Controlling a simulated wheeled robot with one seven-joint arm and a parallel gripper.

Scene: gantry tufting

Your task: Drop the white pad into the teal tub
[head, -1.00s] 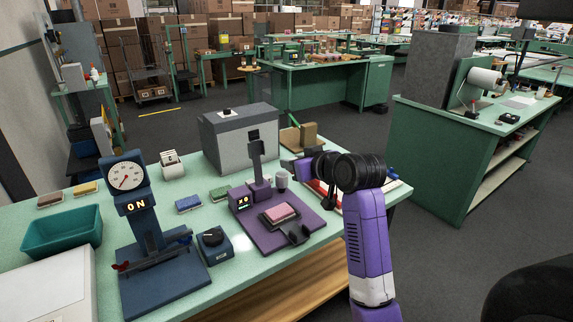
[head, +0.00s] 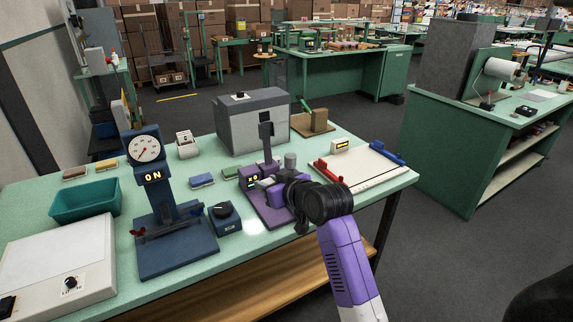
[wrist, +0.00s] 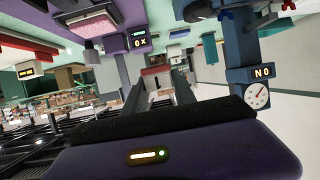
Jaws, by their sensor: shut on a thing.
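The teal tub (head: 86,202) sits on the left of the green bench in the head view, open at the top. My gripper (head: 262,187) is over the purple press, well to the right of the tub. In the wrist view my gripper (wrist: 162,90) has its two dark fingers closed on a small pale piece, the white pad (wrist: 162,95), seen between them. A reddish patch shows just beyond the fingertips; I cannot tell what it belongs to. In the head view the held pad is hidden by my wrist.
The tall blue dial scale (head: 152,195) stands between my gripper and the tub. A blue knob box (head: 224,217), a blue pad (head: 202,180), a grey box (head: 252,122) and a white panel (head: 60,268) also occupy the bench. A paper trimmer (head: 360,168) is at right.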

